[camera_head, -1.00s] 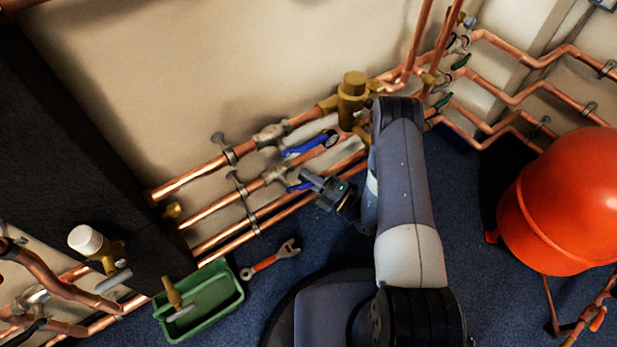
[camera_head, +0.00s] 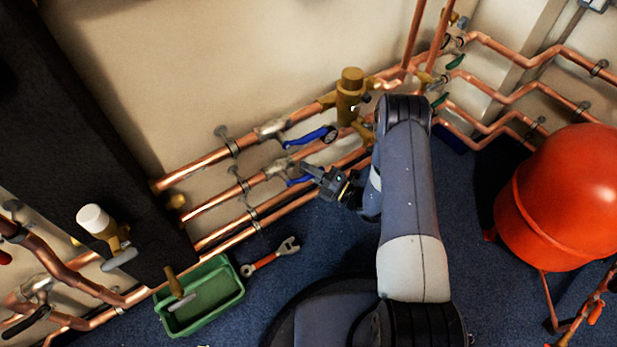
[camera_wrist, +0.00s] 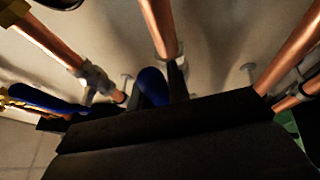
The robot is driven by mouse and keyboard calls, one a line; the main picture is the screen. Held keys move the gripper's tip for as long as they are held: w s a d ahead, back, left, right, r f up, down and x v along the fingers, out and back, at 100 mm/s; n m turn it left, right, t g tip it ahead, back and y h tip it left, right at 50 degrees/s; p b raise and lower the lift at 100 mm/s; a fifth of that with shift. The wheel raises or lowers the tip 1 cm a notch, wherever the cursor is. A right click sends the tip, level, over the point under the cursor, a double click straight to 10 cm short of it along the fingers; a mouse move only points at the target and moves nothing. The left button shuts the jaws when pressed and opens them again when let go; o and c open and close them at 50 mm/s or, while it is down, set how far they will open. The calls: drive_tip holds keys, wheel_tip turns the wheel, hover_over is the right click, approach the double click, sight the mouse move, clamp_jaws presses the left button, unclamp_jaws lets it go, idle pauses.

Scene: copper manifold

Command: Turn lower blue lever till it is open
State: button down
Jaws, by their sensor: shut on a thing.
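The lower blue lever (camera_head: 298,181) sits on the middle copper pipe, below the upper blue lever (camera_head: 310,138). My gripper (camera_head: 309,173) is at the lower lever's free end and shut on it. The jaws hide that end. In the wrist view, the lower lever (camera_wrist: 152,88) rises from behind the dark gripper body, which hides the fingertips. The upper lever (camera_wrist: 45,100) shows at the left there, running along beside its pipe and apart from the jaws.
A brass valve (camera_head: 349,95) stands right of the levers, close to my arm. A green tray (camera_head: 236,297) and a red-handled wrench (camera_head: 262,262) lie on the blue floor. A red tank (camera_head: 560,205) stands at the right. Copper pipes run along the wall.

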drive_tip(key=c, duration=1.3)
unclamp_jaws()
drive_tip(key=shift+c, duration=0.2)
drive_tip(key=shift+d, duration=0.1)
drive_tip(key=p+v, duration=0.2)
drive_tip(key=v, duration=0.8)
drive_tip(key=shift+s+d, duration=0.2)
drive_tip(key=shift+d, duration=0.1)
drive_tip(key=w+a+r+m+b, duration=0.1)
drive_tip(key=w+a+b, duration=0.1)
drive_tip(key=w+a, duration=0.3)
drive_tip(key=a, duration=0.4)
drive_tip(key=shift+w, duration=0.25)
